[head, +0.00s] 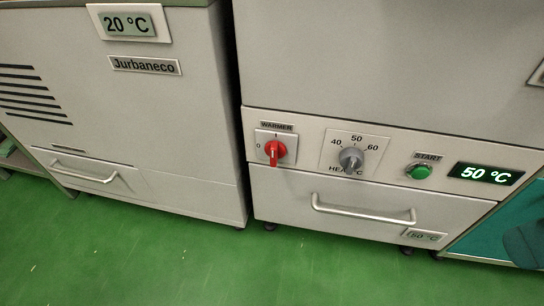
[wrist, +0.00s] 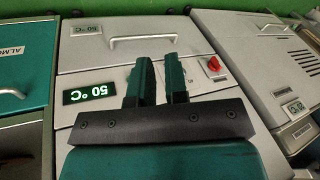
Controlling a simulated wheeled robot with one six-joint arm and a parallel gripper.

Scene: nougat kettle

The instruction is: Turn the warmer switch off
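The red warmer switch (head: 275,151) is a rotary knob on a white plate under a WARMER label, with 0 at its left and I above it. Its handle appears to stand roughly upright, toward the I. In the wrist view, which looks upside down, the red switch (wrist: 213,64) lies to the right of my gripper's fingers. My gripper (wrist: 159,64) is open, with a gap between its two dark green fingers and nothing seen between them. It is apart from the switch in the picture.
Right of the switch are a grey heat dial (head: 351,158), a green START button (head: 419,171) and a 50 °C display (head: 486,174). A drawer handle (head: 363,210) juts out below. A Jurbaneco cabinet (head: 150,120) stands at left. The green floor (head: 200,275) in front is clear.

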